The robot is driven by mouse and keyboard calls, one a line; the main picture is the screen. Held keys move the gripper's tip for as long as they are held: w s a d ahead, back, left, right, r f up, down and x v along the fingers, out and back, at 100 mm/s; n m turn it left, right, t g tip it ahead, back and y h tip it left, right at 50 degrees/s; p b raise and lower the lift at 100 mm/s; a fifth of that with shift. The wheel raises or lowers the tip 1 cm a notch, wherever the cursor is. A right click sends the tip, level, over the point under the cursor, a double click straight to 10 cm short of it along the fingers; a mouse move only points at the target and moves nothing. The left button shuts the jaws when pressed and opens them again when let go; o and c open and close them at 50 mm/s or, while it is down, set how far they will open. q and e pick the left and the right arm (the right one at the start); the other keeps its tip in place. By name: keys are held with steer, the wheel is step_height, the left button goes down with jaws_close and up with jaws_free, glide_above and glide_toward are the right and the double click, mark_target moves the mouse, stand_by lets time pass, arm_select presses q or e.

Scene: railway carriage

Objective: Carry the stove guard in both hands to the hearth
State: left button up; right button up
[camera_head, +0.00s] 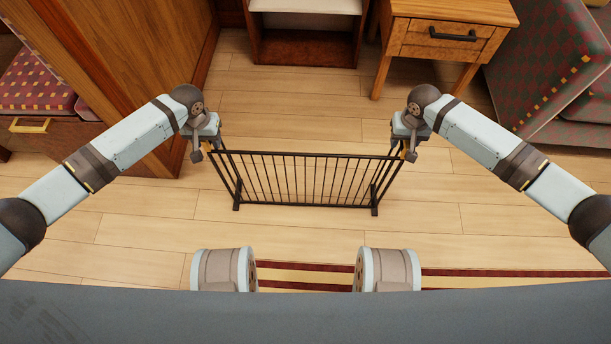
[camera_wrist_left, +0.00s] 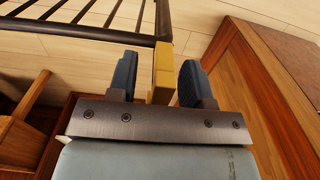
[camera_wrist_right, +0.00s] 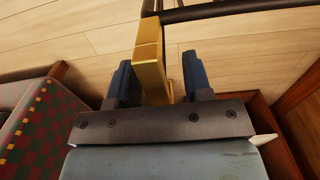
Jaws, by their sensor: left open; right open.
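The stove guard (camera_head: 305,180) is a black barred metal panel standing upright on its feet on the wooden floor, in the middle of the head view. Each end of it has a brass-coloured grip. My left gripper (camera_head: 213,140) is at the guard's left end. In the left wrist view its open fingers (camera_wrist_left: 156,82) stand on either side of the brass grip (camera_wrist_left: 162,72), with gaps visible. My right gripper (camera_head: 405,142) is at the right end. In the right wrist view its open fingers (camera_wrist_right: 158,82) stand either side of the other brass grip (camera_wrist_right: 149,60). I cannot identify the hearth.
A wooden partition (camera_head: 130,50) stands at the left, beside a red patterned seat (camera_head: 40,80). A small table with a drawer (camera_head: 440,35) and an open cabinet (camera_head: 305,45) are at the back. A plaid seat (camera_head: 555,70) is at the right. Floor around the guard is clear.

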arm_select(q)
jaws_close()
arm_select(e)
jaws_close()
